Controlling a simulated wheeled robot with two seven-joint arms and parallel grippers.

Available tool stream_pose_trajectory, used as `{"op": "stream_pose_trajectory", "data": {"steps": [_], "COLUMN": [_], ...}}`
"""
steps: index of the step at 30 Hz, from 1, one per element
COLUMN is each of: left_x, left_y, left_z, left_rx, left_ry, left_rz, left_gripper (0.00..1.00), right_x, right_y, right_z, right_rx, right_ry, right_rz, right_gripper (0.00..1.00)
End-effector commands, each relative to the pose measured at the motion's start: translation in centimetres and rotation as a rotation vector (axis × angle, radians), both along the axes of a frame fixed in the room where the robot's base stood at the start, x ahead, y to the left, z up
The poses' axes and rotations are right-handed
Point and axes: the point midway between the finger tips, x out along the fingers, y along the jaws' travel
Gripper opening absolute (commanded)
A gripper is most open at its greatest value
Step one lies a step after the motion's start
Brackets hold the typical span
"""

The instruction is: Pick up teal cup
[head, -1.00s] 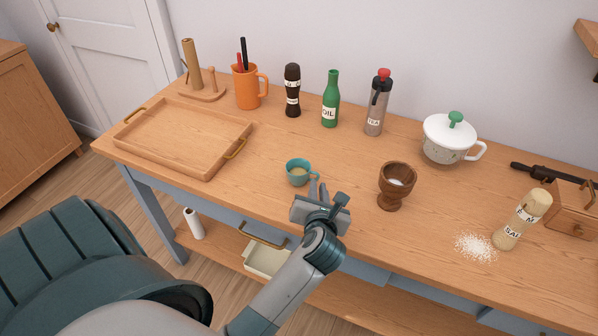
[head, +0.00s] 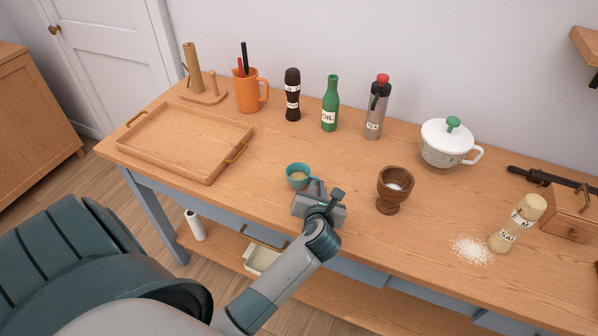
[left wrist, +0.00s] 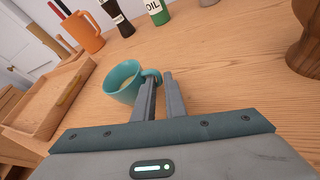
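In the left wrist view the fingers (left wrist: 160,82) are close together with a narrow gap, and the handle lies at the tips, partly hidden by the left finger. They look shut on it. The cup rests on the table. My right gripper is not in view.
A wooden tray (head: 150,165) lies to the left. A wooden mortar (head: 391,198) stands right of my gripper. An orange jug (head: 246,94), dark shaker (head: 292,103), green oil bottle (head: 330,110) and grey flask (head: 374,118) line the back. The table between is clear.

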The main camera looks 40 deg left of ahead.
Motion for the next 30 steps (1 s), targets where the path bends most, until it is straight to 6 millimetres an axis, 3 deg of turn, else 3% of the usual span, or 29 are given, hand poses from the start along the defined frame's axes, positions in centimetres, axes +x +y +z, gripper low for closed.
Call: {"op": "stream_pose_trajectory", "data": {"steps": [11,13,30], "left_x": [-0.05,-0.05,-0.04], "left_y": [-0.01,-0.03,-0.04], "left_z": [-0.03,-0.03,0.8], "left_rx": [0.0,0.0,0.0], "left_ry": [0.001,0.001,0.0], "left_rz": [0.0,0.0,0.0], "left_gripper": [0.11,0.0,0.0], "right_x": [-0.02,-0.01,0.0], "right_y": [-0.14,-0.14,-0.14], "right_z": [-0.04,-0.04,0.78], "right_rx": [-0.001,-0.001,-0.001], "right_ry": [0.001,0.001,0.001], "right_rz": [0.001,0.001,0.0], "right_gripper": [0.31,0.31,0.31]}}
